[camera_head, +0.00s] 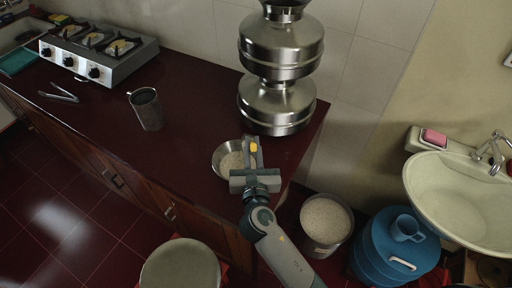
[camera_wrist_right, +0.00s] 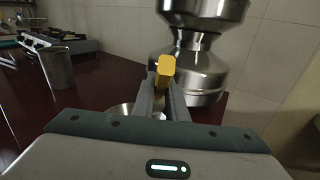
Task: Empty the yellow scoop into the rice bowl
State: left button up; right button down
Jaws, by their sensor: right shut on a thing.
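The yellow scoop (camera_head: 254,147) is held in my right gripper (camera_head: 251,160), which is shut on its handle. In the right wrist view the yellow handle (camera_wrist_right: 166,69) sticks up between the fingers of my right gripper (camera_wrist_right: 165,95); the scoop's cup and contents are hidden. The rice bowl (camera_head: 217,157), a steel bowl with pale grains in it, stands on the dark red counter at its front right. The gripper is over the bowl's right side and covers part of it. The bowl's rim also shows behind the fingers in the wrist view (camera_wrist_right: 122,110). My left gripper is out of view.
Stacked steel pots (camera_head: 277,103) stand close behind the bowl. A grey metal cup (camera_head: 147,110), tongs (camera_head: 60,93) and a gas stove (camera_head: 98,54) are to the left. A bucket of rice (camera_head: 326,220) and a blue drum (camera_head: 390,250) stand below right. The mid-counter is clear.

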jog(key=shift+a+n, duration=0.2)
jog(key=shift+n, duration=0.1)
jog(key=s+a+f+n+t+y+b, duration=0.1)
jog(key=s+a+f+n+t, duration=0.1)
jog(key=a+n, duration=0.4)
jog(key=shift+a+n+t, duration=0.35)
jog(key=shift+n+t, duration=0.05)
jog(key=shift+n, duration=1.2)
dwell(0.9)
